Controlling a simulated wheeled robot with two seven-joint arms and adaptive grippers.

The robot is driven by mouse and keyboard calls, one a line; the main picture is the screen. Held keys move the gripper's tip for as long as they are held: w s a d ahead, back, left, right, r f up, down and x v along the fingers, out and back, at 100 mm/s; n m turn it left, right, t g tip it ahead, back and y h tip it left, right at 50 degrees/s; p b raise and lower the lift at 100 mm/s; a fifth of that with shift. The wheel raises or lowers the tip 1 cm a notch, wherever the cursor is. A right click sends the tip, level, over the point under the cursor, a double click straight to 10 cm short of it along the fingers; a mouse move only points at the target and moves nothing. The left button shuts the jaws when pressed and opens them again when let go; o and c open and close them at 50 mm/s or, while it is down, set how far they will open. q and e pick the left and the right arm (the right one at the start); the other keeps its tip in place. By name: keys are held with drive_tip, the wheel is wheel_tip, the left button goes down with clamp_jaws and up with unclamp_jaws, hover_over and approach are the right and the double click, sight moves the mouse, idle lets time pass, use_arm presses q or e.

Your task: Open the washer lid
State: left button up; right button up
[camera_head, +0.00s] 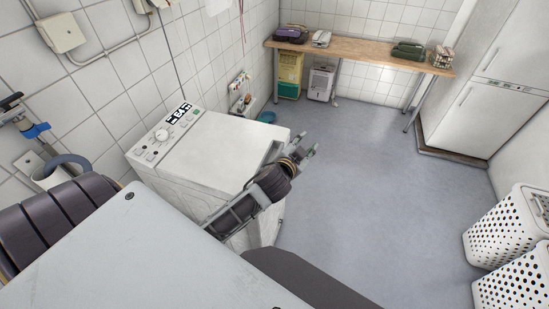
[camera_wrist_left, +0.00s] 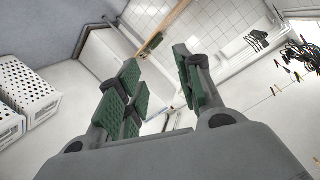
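The white top-loading washer (camera_head: 172,184) stands against the left wall. Its lid (camera_head: 212,150) lies flat and looks closed. The control panel with a dial (camera_head: 162,134) and a display is at the back edge. I cannot tell whether the gripper touches the washer. My right gripper is not in view.
A wooden bench (camera_head: 358,48) with items on it runs along the back wall. A white fridge (camera_head: 487,88) stands at the back right, and white perforated baskets (camera_head: 508,228) at the right. The grey floor (camera_head: 370,180) between is clear.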

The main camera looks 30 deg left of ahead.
use_arm(q)
drive_tip(key=w+d+r+m+t+h, duration=0.2)
drive_tip(key=d+r+m+h, duration=0.3)
drive_tip(key=r, duration=0.2)
drive_tip(key=w+d+r+m+t+h, duration=0.25)
drive_tip(key=d+r+m+h, duration=0.2)
drive_tip(key=r, duration=0.25)
drive_tip(key=s+d+f+m+g+h, duration=0.1)
drive_tip(key=s+d+m+g+h, duration=0.3)
drive_tip(key=d+m+g+h, duration=0.9)
drive_tip(key=a+f+m+g+y, duration=0.5)
drive_tip(key=a+f+m+y, duration=0.3)
drive_tip(key=a+f+y, duration=0.3)
drive_tip(key=a+f+n+g+y, duration=0.1)
drive_tip(key=a+y, duration=0.9)
drive_tip(key=a, duration=1.3)
drive_tip(key=shift+s+n+g, duration=0.35)
drive_tip(key=shift+n, duration=0.3)
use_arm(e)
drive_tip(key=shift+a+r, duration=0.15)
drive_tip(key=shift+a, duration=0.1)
